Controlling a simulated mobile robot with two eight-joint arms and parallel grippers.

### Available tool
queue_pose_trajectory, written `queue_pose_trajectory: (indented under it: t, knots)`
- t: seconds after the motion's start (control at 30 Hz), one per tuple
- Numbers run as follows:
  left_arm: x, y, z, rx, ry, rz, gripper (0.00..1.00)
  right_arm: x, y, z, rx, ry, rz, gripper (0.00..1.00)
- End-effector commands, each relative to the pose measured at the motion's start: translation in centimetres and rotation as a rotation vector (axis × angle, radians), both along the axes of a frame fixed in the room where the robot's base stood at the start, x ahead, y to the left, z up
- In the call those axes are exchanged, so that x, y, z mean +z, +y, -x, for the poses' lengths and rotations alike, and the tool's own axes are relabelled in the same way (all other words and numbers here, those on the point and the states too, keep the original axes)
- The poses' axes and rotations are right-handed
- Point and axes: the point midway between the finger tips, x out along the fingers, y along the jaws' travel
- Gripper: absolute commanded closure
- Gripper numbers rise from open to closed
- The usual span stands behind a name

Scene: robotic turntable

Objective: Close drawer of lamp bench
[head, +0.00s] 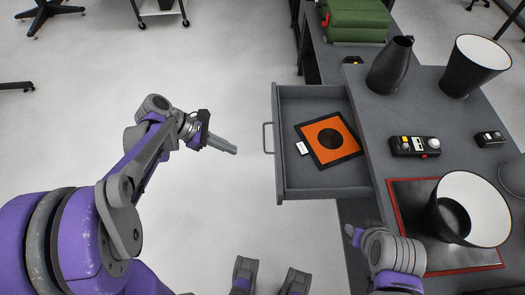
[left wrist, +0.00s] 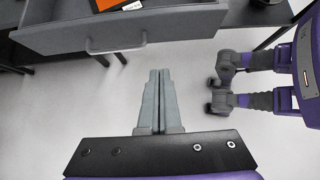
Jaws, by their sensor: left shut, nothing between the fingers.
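The lamp bench (head: 371,133) is a dark grey workbench on the right of the head view. Its drawer (head: 292,185) stands pulled out to the left, with a bar handle (head: 268,138) on its front. The drawer front (left wrist: 150,27) and handle (left wrist: 117,48) also show at the top of the left wrist view. My left gripper (head: 235,150) is shut and empty, a short gap to the left of the handle, pointing toward it. Its closed fingers (left wrist: 159,75) show in the left wrist view, apart from the handle.
An orange-and-black square (head: 330,138) and a small white tag lie in the drawer. On the bench stand a dark vase (head: 391,66), lampshades (head: 474,64) and a control box (head: 415,146). Green cases (head: 357,20) sit behind. The floor left of the drawer is clear.

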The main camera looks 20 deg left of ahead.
Motion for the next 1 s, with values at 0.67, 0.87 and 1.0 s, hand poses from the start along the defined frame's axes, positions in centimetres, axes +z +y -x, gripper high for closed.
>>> queue_pose_trajectory:
  t: [0.67, 0.87, 1.0]
  knots:
    - [-6.7, -9.1, -2.5, -0.006, -0.003, -0.002, 1.0, -0.9, 0.0, 0.1, 0.0, 0.003, 0.0, 0.56]
    - [-6.8, -10.4, -2.9, -0.004, -0.004, -0.003, 1.0, -0.8, 0.0, 0.1, 0.0, 0.003, 0.0, 0.56]
    - [-6.8, -10.5, -3.0, -0.003, -0.004, -0.003, 1.0, -0.8, 0.0, 0.1, 0.0, 0.003, 0.0, 0.56]
